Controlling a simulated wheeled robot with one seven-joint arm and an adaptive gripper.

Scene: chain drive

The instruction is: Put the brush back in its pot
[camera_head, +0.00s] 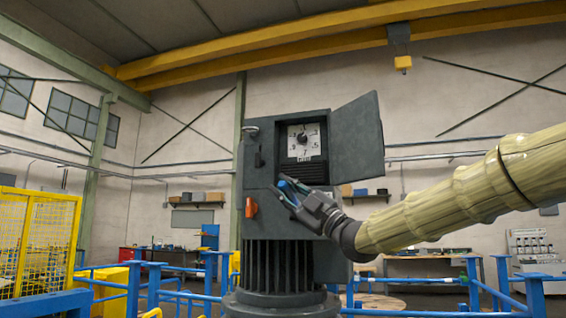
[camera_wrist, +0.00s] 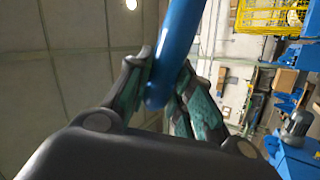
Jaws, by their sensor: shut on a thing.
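My gripper (camera_head: 287,194) is in front of the dark machine cabinet, below its dial opening. It is shut on a blue rod-like thing, which I take to be the brush (camera_head: 282,185); only a small part shows there. In the wrist view the brush (camera_wrist: 179,38) is a smooth blue rod between the green-padded fingers (camera_wrist: 163,83). Its rounded end sits near the palm and the rod runs out of the top of the picture. No bristles show. I cannot make out the pot in either view.
The dark cabinet (camera_head: 258,215) has an open door (camera_head: 357,140) at right, a dial (camera_head: 304,141) and an orange-red handle (camera_head: 251,207). A ribbed base stands below. Blue railings (camera_head: 133,285) surround it, with a yellow fence (camera_head: 45,240) at left. Workbenches stand behind.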

